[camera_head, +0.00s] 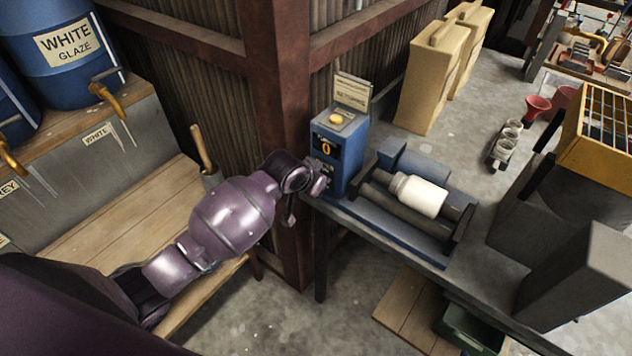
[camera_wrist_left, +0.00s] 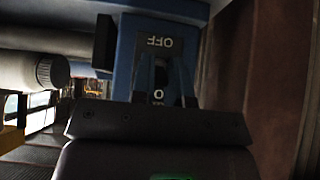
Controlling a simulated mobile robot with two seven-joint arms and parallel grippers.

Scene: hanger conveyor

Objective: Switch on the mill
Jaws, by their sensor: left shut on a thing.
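The mill (camera_head: 405,215) is a low blue frame with dark rollers on the bench. A white jar (camera_head: 417,195) lies on its rollers, and also shows in the left wrist view (camera_wrist_left: 28,70). The mill's blue control box (camera_head: 350,157) stands at its left end, with an orange button on top and an orange 0 on its display. My left gripper (camera_head: 322,182) is at the box's front. In the left wrist view, the gripper (camera_wrist_left: 162,88) is shut on a dark switch (camera_wrist_left: 159,74), between an upside-down OFF label (camera_wrist_left: 160,41) and a partly hidden label. My right gripper is out of view.
Tan cases (camera_head: 432,75) stand on the bench behind the mill. A small rack of cups (camera_head: 507,142) and red funnels (camera_head: 537,108) are to the right. A rusty steel post (camera_head: 283,110) rises close beside my left arm. A green bin (camera_head: 470,330) is below the bench.

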